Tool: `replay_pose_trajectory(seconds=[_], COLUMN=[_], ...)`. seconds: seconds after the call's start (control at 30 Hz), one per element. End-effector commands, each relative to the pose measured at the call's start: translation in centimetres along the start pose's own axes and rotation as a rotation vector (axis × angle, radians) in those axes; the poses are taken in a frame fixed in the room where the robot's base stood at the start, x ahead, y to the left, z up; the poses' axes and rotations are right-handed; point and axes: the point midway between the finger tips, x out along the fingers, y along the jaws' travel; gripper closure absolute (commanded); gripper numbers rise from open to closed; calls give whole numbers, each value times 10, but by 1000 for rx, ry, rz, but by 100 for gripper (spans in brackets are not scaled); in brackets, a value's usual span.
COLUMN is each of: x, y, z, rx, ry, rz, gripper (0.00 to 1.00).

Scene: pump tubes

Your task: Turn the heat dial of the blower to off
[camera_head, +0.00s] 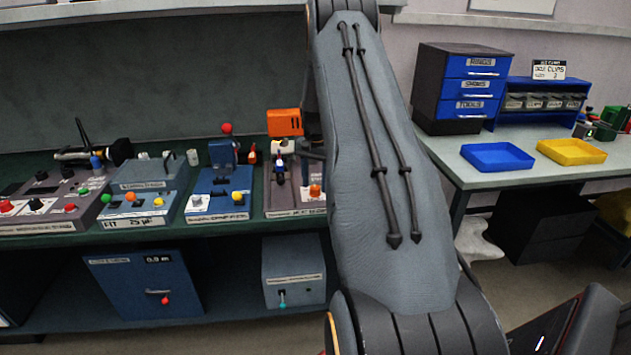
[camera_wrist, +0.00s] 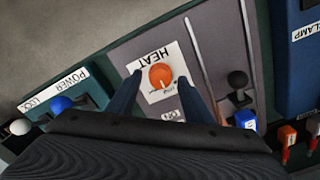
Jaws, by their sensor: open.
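The orange heat dial (camera_wrist: 161,76) is in the middle of the wrist view, on a white plate marked HEAT (camera_wrist: 152,54) on a grey panel. A pale pointer mark on the dial faces the lower side of the picture. My gripper (camera_wrist: 159,78) is open, with one dark finger on each side of the dial. I cannot tell whether either finger touches it. In the head view the orange dial (camera_head: 315,190) shows on the bench station beside my arm. The orange blower body (camera_head: 284,122) stands behind it. My arm hides part of this station.
In the wrist view, a blue knob (camera_wrist: 61,103) by a POWER label is at left, and a black knob (camera_wrist: 237,79) is at right. In the head view, a blue station (camera_head: 213,188) stands left of the dial. Blue and yellow trays (camera_head: 497,157) (camera_head: 571,151) lie on the right bench.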

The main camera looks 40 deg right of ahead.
Motion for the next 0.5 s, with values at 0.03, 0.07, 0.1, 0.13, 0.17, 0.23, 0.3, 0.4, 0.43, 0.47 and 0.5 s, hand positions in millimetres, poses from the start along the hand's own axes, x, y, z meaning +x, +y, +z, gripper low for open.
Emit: replay_pose_trajectory(seconds=[0.03, 0.07, 0.1, 0.13, 0.17, 0.23, 0.3, 0.4, 0.43, 0.47, 0.5], x=[2, 4, 5, 5, 5, 6, 6, 5, 5, 5, 5], y=[0, 0, 0, 0, 0, 0, 0, 0, 0, 0, 0], z=[0, 0, 0, 0, 0, 0, 0, 0, 0, 0, 0], rx=[0, 0, 0, 0, -1, -1, -1, -1, -1, -1, -1], ry=[0, 0, 0, 1, 1, 1, 0, 0, 0, 0, 0], rz=[0, 0, 0, 0, 0, 0, 0, 0, 0, 0, 0], gripper=[54, 54, 54, 54, 54, 54, 54, 64, 69, 74, 81])
